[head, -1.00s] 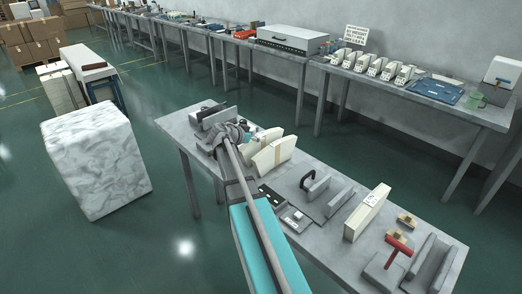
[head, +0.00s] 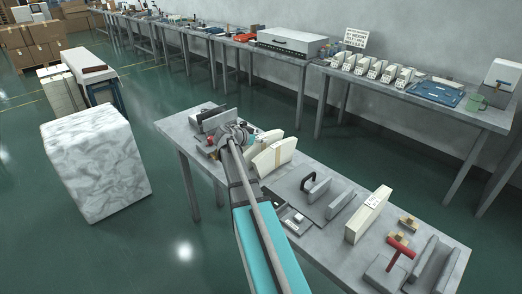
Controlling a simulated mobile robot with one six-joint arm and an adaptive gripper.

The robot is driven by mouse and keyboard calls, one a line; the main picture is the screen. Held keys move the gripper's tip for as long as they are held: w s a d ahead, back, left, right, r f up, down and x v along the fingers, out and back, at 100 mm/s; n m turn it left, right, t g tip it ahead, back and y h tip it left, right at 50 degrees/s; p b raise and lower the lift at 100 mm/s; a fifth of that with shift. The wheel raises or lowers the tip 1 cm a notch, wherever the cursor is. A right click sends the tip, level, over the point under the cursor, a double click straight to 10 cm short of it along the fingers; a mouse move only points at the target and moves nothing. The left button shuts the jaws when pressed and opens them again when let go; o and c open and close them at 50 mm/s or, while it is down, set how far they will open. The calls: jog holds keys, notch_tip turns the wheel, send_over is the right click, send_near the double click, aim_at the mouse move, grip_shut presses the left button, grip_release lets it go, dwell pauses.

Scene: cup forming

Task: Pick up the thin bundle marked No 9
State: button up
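No mark reading No 9 is legible in the head view. Two cream, curved-top bundles stand close together on the near table: a rear one (head: 267,137), partly hidden, and a front one (head: 274,158) with a tan band. A cream upright block (head: 367,216) with a white label on top stands further right on the same table. My gripper (head: 229,134) is at the far left part of this table, just left of the two curved bundles. Its fingers are small and partly hidden by my arm, so I cannot tell whether they are open or shut, or touch anything.
The near table (head: 177,129) also carries a grey upright plate (head: 219,119), a black-handled grey fixture (head: 315,188) and a red-handled tool (head: 398,248). A back table holds several white bundles (head: 372,69) and a sign (head: 354,39). A wrapped white block (head: 96,165) stands on the floor left.

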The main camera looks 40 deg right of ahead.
grip_shut()
jog(key=shift+r, duration=0.25)
notch_tip(320, 180, up, 10)
jog(key=p, duration=1)
jog(key=shift+f, duration=0.25)
dwell(0.5)
